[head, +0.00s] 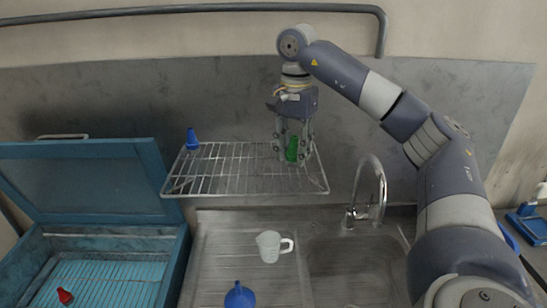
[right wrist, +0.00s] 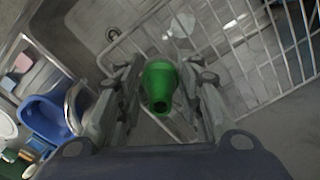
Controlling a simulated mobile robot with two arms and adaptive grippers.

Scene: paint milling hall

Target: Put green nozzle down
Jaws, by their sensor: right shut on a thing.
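The green nozzle (head: 292,149) is in my right gripper (head: 292,153) over the right part of the wire rack (head: 218,181) in the head view. It looks upright there. In the right wrist view the green nozzle (right wrist: 159,86) sits between the two fingers of my right gripper (right wrist: 160,92), with the rack's wires (right wrist: 240,45) beyond it. I cannot tell whether the nozzle's base touches the rack. My left gripper is in neither view.
A blue nozzle (head: 192,139) stands at the rack's back left. A red nozzle (head: 65,296) lies in the open blue box (head: 178,262). A white jug (head: 269,246) and a blue funnel (head: 239,296) are on the drainboard, beside the sink and tap (head: 371,190).

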